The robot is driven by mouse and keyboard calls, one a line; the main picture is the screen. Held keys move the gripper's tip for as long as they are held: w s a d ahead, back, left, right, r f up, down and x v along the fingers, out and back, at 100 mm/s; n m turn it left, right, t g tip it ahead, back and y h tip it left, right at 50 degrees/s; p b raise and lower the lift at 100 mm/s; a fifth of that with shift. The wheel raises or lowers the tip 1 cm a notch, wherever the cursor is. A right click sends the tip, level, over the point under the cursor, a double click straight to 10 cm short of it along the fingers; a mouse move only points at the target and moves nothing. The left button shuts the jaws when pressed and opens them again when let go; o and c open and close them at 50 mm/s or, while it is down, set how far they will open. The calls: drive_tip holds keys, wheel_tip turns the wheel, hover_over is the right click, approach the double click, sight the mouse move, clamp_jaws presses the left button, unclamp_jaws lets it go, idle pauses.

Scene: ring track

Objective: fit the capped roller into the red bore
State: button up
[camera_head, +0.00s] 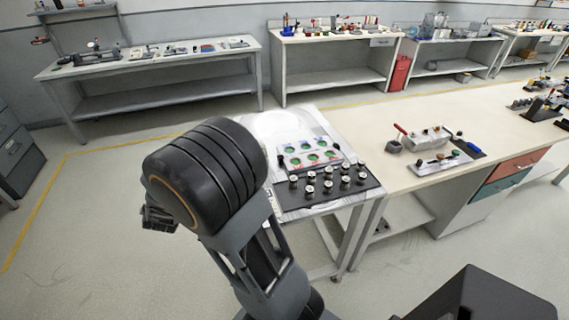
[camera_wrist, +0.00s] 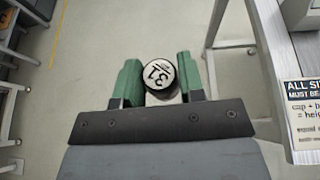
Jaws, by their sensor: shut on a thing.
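My gripper (camera_wrist: 158,62) has two green fingers, shut on the sides of a roller (camera_wrist: 160,76). The roller is dark with a white round cap bearing black characters, and it faces the wrist camera. Below it is only floor. In the head view my gripper is mostly hidden behind my arm, left of the small table. A light panel (camera_head: 310,168) on that table has several round bores, greenish inside, with small coloured marks. Which one is the red bore is too small to tell.
A black tray (camera_head: 335,207) with several white-capped rollers stands in front of the panel on the small table (camera_head: 300,120). A long bench (camera_head: 415,120) with fixtures adjoins it on the right. A printed sign (camera_wrist: 302,105) shows in the wrist view. Floor at left is clear.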

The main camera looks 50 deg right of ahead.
drive_tip(key=s+d+r+m+g+h, duration=0.1)
drive_tip(key=s+d+m+g+h, duration=0.15)
drive_tip(key=d, duration=0.55)
drive_tip(key=s+d+r+m+g+h, duration=0.1)
drive_tip(key=d+r+m+g+h, duration=0.2)
drive_tip(key=d, duration=0.4)
drive_tip(key=m+g+p, duration=0.2)
drive_tip(key=m+g, duration=0.7)
hover_over(295, 163)
drive_tip(key=f, duration=0.8)
drive_tip(key=shift+a+f, duration=0.35)
drive_tip(key=shift+f, duration=0.05)
drive_tip(key=shift+d+f, duration=0.4)
drive_tip(key=shift+f, duration=0.25)
wheel_tip(295, 163, down, 3)
drive_tip(key=shift+r+p, duration=0.15)
drive_tip(key=shift+p, duration=0.35)
drive_tip(key=shift+s+f, duration=0.1)
drive_tip(key=shift+f, duration=0.1)
drive_tip(key=o, duration=0.8)
drive_tip(key=shift+f, duration=0.1)
drive_tip(key=shift+o, duration=1)
